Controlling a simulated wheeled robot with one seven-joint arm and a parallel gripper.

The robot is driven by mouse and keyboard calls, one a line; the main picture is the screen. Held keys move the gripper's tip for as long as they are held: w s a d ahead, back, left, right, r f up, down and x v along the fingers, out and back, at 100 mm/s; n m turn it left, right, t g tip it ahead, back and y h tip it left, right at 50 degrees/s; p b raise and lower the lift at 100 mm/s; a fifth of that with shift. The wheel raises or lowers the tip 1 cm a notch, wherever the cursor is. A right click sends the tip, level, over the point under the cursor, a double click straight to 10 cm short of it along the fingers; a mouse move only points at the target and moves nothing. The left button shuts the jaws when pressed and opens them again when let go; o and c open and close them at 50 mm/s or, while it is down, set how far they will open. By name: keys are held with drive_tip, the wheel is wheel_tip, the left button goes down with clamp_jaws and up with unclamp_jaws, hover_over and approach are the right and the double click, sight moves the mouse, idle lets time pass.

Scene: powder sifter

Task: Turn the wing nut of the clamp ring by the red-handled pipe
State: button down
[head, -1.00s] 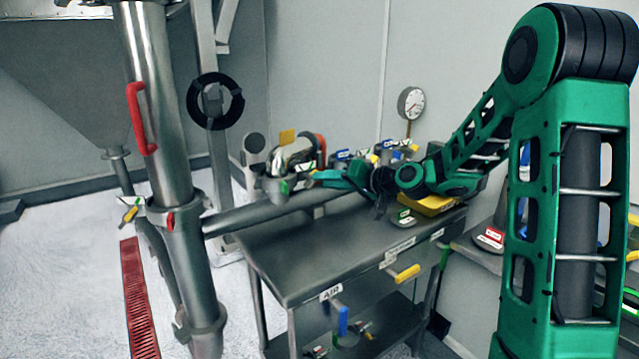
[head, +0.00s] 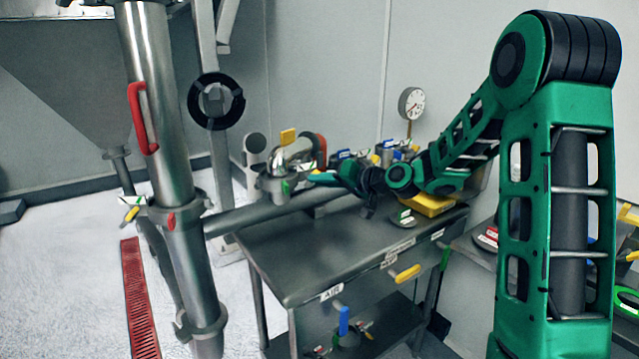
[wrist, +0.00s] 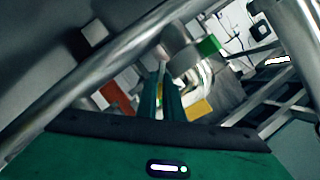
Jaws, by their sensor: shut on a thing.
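The pipe with the red handle (head: 142,118) stands upright at the left in the head view. A clamp ring (head: 190,208) sits around it, with small red and yellow pieces beside it. A horizontal pipe (head: 262,212) runs right from there. A second metal ring fitting (head: 272,188) with a green piece stands past it. My gripper (head: 318,178) is just right of this fitting. In the wrist view its narrow green fingers (wrist: 161,80) are close together beside the metal ring (wrist: 185,60). They are shut on a small part, apparently a wing nut, mostly hidden between them.
A dark metal table (head: 310,260) stands below my arm, with a yellow handle (head: 404,273) on its front. A gauge (head: 411,103) stands behind. A red floor grate (head: 139,300) lies at left. Open floor (head: 75,250) is at far left.

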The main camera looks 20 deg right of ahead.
drive_tip(key=shift+s+a+f+n+t+h, duration=0.15)
drive_tip(key=shift+n+t+h, duration=0.25)
drive_tip(key=shift+n+h, duration=1.2)
drive_tip(key=shift+a+r+n+t+h, duration=0.1)
drive_tip(key=shift+a+n+t+h, duration=0.25)
drive_tip(key=shift+n+h, duration=1.3)
drive_tip(key=shift+s+a+f+n+t+h, duration=0.1)
drive_tip(key=shift+n+t+h, duration=0.4)
drive_tip(key=shift+n, duration=2.15)
drive_tip(key=c, duration=1.9)
unclamp_jaws()
